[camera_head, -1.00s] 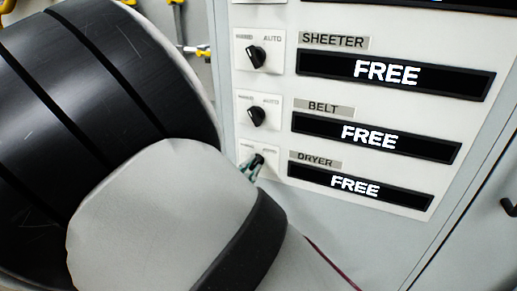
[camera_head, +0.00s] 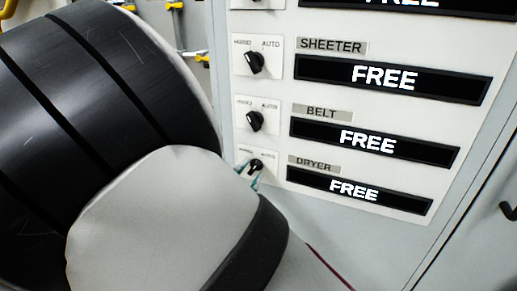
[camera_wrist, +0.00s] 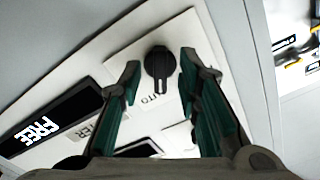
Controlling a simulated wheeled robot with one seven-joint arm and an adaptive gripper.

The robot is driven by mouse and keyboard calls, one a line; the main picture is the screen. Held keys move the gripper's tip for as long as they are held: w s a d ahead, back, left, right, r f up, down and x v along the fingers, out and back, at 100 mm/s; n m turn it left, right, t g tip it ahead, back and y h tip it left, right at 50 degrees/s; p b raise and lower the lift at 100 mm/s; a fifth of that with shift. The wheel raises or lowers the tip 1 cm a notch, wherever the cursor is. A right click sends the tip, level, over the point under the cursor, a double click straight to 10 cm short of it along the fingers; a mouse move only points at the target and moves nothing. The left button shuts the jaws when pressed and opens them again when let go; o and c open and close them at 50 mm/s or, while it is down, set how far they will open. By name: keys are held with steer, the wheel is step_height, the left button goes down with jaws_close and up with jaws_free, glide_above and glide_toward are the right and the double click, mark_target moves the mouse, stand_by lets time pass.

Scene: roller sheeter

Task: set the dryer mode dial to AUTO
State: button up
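The dryer mode dial (camera_head: 255,166) is a small black knob on a white plate, lowest of the dials in the head view. In the wrist view the dial (camera_wrist: 159,68) shows between my fingertips, its narrow end pointing down toward the partly hidden AUTO lettering. My gripper (camera_wrist: 159,72) is open, with one teal-and-dark finger on each side of the knob and gaps between. In the head view my gripper (camera_head: 249,174) is small at the dial, partly hidden by my arm. Contact and depth cannot be told. The dryer display (camera_head: 354,190) reads FREE.
The belt dial (camera_head: 255,121) and sheeter dial (camera_head: 254,63) sit above on the same panel, both pointing up-left. Their displays (camera_head: 373,142) (camera_head: 391,79) also read FREE. My arm fills the lower left of the head view. Yellow-handled tools (camera_head: 175,5) hang behind.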

steer(key=v, duration=1.2)
steer(key=shift+a+r, duration=0.1)
